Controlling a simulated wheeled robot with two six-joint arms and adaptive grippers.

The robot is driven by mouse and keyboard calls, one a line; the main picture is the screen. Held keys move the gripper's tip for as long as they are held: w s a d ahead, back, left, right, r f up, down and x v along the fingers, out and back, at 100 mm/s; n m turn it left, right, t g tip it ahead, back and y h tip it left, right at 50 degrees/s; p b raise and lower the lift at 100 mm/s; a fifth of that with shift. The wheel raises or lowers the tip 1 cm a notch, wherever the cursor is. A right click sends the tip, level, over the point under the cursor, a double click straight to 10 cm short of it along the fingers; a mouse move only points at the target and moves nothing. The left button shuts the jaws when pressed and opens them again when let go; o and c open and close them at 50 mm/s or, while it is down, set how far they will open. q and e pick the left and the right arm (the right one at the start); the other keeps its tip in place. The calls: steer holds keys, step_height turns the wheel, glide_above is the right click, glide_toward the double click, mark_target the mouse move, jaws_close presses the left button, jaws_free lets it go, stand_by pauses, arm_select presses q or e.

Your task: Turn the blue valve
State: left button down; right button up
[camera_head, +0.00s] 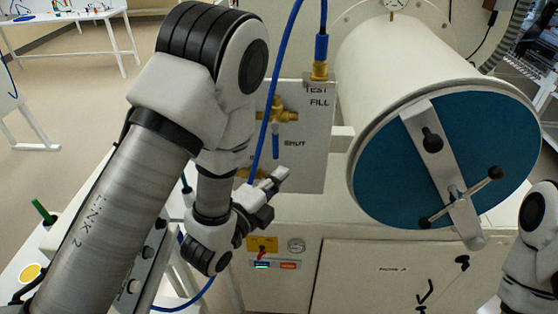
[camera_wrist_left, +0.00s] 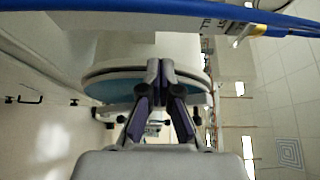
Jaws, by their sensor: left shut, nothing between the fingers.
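The blue valve has a brass body (camera_head: 278,114) on a pale panel, with a short blue handle (camera_head: 276,145) pointing down. The label SHUT is just right of the handle; TEST and FILL are printed higher up. My left gripper (camera_head: 279,177) is shut and empty, a little below the handle in the head view, and appears apart from it. In the left wrist view its closed fingers (camera_wrist_left: 158,72) are in front of the round chamber door, and I cannot make out the valve there. My right gripper is out of view; only part of my right arm shows at the right edge.
A blue hose (camera_head: 272,90) runs down past the panel, near my left arm; it also crosses the top of the left wrist view (camera_wrist_left: 200,12). A large cylinder with a blue door (camera_head: 390,170) and clamp bar stands to the right. A gauge and switch box (camera_head: 262,243) sit below.

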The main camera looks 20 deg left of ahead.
mark_target(275, 141)
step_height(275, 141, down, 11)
steer(key=b, duration=0.9)
arm_select(q)
steer(key=p+x, duration=0.4)
steer(key=x, duration=0.4)
steer(key=a, duration=0.3)
steer(key=a+p, duration=0.1)
steer(key=shift+s+a, duration=0.25)
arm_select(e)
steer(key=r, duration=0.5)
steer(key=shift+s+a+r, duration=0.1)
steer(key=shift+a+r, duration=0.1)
arm_select(q)
steer(key=shift+d, duration=0.15)
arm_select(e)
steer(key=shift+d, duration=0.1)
